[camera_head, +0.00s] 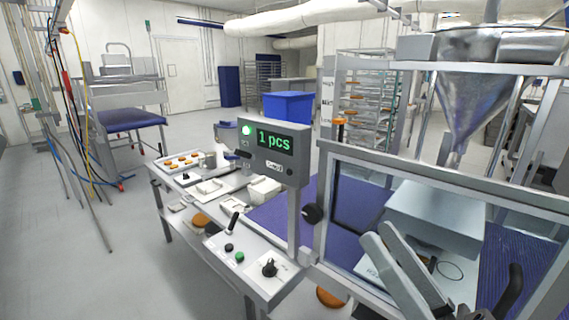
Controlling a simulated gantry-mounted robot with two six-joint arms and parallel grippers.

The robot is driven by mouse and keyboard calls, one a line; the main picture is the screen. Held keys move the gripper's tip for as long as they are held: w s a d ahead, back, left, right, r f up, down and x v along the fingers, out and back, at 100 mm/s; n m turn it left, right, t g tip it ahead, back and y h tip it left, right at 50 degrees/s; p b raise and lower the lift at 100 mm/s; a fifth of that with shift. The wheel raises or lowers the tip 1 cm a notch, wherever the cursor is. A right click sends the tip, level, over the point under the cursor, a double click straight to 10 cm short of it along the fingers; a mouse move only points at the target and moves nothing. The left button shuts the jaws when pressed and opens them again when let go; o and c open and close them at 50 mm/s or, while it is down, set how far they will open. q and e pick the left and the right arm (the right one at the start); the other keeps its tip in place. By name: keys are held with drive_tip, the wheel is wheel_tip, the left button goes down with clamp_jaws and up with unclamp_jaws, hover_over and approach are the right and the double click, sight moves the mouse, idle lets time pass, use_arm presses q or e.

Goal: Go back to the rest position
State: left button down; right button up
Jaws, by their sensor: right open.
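My right gripper (380,233) is at the lower right, with its two pale grey fingers pointing up and left. The fingers are apart and nothing shows between them. They appear in front of the machine's clear guard, near the grey box (436,215) over the purple belt; the exact gap cannot be told. My left gripper is not in view.
A display reading "1 pcs" (275,138) stands on a post by a control panel (240,262) with knobs and buttons. A side table holds a tray of orange-brown rounds (180,162). A steel hopper (470,90) stands at right.

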drive_tip(key=s+r+n+t, duration=0.3)
drive_tip(key=s+r, duration=0.2)
drive_tip(key=r, duration=0.7)
drive_tip(key=s+d+r+m+t+h, duration=0.2)
drive_tip(key=d+m+t+h, duration=0.25)
drive_tip(key=h, duration=0.65)
wheel_tip(320, 180, up, 38)
drive_tip(key=d+p, duration=0.1)
drive_tip(key=p, duration=3.7)
drive_tip(key=shift+w+f+g+p, duration=0.2)
drive_tip(key=shift+w+g+p, duration=0.15)
drive_tip(key=shift+w+g, duration=0.1)
